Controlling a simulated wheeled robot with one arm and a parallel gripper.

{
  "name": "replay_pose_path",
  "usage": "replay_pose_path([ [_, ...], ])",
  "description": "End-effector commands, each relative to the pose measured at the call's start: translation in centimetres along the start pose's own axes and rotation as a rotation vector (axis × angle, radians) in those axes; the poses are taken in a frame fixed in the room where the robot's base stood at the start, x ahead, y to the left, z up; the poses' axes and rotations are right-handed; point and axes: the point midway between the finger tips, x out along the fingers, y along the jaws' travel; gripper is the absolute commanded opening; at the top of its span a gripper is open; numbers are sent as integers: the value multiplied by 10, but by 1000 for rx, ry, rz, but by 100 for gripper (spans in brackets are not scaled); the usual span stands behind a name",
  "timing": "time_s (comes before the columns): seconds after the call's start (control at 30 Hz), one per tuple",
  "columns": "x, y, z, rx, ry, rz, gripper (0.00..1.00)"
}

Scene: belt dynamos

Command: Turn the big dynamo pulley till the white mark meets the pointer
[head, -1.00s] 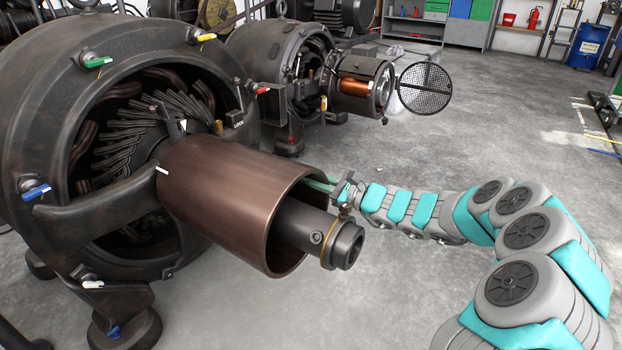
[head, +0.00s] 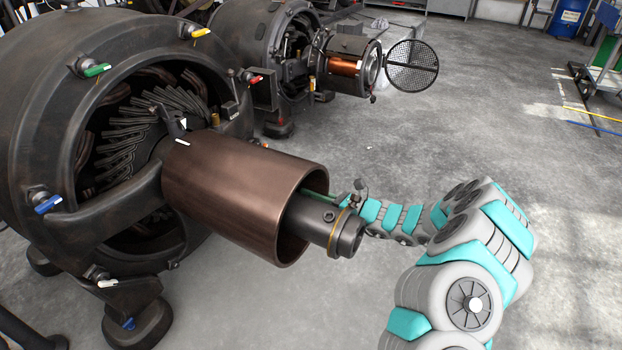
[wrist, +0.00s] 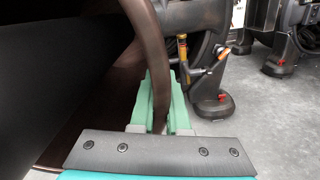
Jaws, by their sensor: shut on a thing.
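The big pulley (head: 235,185) is a brown, hollow metal cylinder on the front of the large dynamo (head: 30,120). Its white mark (head: 182,142) is a short bar on the inner edge, at the upper left. The pointer (head: 183,123) has a white triangle on a dark bracket just above the mark. The two look nearly in line, with a small gap in the picture. My gripper (head: 317,195) is at the pulley's open end, partly hidden by the shaft. In the wrist view, its green fingers (wrist: 160,100) are shut on the pulley rim (wrist: 150,60), one on each side.
The dark shaft end (head: 340,232) sticks out of the pulley close to my gripper. A smaller dynamo with an open mesh cover (head: 411,66) stands behind.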

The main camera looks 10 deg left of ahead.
Motion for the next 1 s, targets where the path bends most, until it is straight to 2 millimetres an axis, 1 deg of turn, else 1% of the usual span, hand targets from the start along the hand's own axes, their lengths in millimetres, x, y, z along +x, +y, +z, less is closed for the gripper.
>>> replay_pose_path([
  [0.2,0,2,-19,138,3,-1,0],
  [0.4,0,3,-28,214,2,-2,0],
  [0.63,0,4,-32,248,1,-2,0],
  [1.0,0,4,-31,250,-1,-2,0],
])
